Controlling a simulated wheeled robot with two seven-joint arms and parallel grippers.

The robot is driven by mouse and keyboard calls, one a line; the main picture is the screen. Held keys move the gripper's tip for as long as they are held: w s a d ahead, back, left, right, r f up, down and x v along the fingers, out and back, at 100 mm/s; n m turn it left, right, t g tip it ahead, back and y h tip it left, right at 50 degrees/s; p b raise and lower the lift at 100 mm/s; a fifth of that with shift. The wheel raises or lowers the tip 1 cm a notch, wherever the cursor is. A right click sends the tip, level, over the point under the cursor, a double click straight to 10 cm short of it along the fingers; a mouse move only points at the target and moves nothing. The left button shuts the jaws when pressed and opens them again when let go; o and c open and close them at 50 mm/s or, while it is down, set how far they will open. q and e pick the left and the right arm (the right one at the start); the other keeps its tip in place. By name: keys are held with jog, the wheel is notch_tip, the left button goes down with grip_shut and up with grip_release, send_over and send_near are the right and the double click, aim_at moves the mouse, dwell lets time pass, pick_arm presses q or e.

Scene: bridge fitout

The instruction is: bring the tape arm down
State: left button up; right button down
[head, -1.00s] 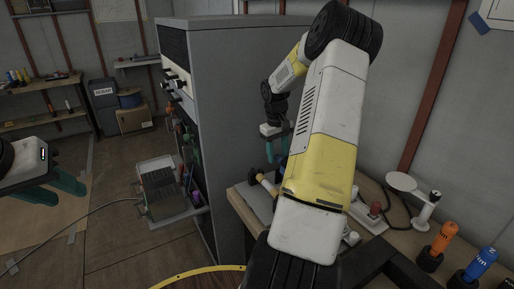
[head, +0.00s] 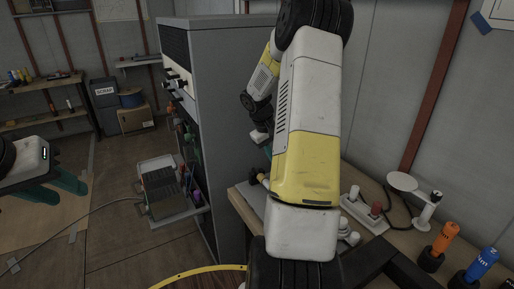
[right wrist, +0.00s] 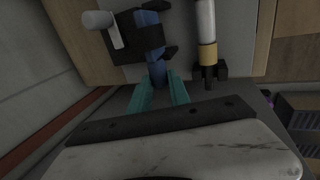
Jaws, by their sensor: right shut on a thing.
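My right gripper (right wrist: 162,92) has its teal fingers around the end of a blue bar (right wrist: 158,72) in the right wrist view. The bar passes through a black clamp-like block (right wrist: 128,43) with a white handle (right wrist: 98,19). I cannot tell for sure that this bar is the tape arm. In the head view my right arm hides the bar and most of that gripper; only a sliver of teal finger (head: 267,149) shows. My left gripper (head: 60,188) is open and empty at the left, well away from the bench.
A white cylinder with a brass collar (right wrist: 207,54) lies beside the bar. A grey cabinet (head: 220,110) stands close left of the bench (head: 405,238). A power strip (head: 364,211), a white lamp-like stand (head: 400,182) and orange (head: 445,237) and blue (head: 481,264) cylinders occupy the bench's right side.

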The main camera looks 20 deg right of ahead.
jog(key=shift+a+f+h, duration=0.2)
jog(key=shift+a+h, duration=0.4)
jog(key=shift+h, duration=0.45)
jog(key=shift+a+f+h, duration=0.2)
jog(key=shift+a+h, duration=0.35)
jog(key=shift+h, duration=0.5)
jog(key=shift+s, duration=0.1)
jog(key=c, duration=1.2)
grip_release()
jog(key=v, duration=0.7)
jog(key=shift+a+r, duration=0.25)
jog(key=shift+a, duration=0.05)
jog(key=shift+s, duration=0.1)
